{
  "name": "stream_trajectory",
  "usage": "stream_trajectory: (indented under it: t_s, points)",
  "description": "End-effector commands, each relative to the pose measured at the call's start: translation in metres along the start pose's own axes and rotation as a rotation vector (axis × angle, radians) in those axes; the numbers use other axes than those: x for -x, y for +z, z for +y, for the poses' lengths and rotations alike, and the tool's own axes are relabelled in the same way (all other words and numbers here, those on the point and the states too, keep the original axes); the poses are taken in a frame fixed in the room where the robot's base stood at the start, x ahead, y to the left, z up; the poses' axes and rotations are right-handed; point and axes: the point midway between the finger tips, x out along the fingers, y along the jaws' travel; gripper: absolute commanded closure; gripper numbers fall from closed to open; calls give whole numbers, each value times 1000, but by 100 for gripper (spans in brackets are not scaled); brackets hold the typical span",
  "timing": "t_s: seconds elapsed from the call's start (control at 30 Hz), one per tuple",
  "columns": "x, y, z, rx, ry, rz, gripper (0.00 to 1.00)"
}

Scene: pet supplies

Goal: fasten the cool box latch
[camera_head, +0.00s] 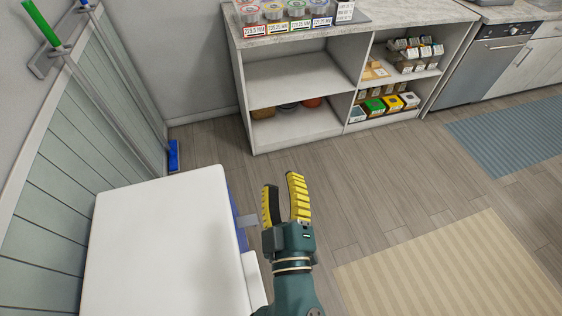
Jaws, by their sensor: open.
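The cool box has a broad white lid (165,240), at the lower left. A strip of its blue body (236,216) shows along the lid's right edge. A small grey piece (247,221), which looks like the latch, sticks out to the right from that side. My gripper (281,183) has yellow ridged fingers, is open and empty, and is just right of the grey piece. The fingers point toward the back of the room. I cannot tell whether they touch the piece. My gripper and wrist may hide part of the box's side.
A shelf unit (295,122) with jars, boxes and cans stands at the back. A dishwasher (487,65) is at the far right. A blue-headed broom (174,155) leans at the left wall. A beige striped rug (455,270) lies at right. Floor between is clear.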

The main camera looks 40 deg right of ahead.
Motion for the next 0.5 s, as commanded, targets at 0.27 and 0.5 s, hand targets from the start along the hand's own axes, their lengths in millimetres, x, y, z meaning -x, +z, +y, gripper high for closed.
stream_trajectory:
  t_s: [0.27, 0.5]
  points:
    - [-4, -22, 20, -57, -1, 10, 54]
    - [-4, -22, 20, -58, -1, 11, 54]
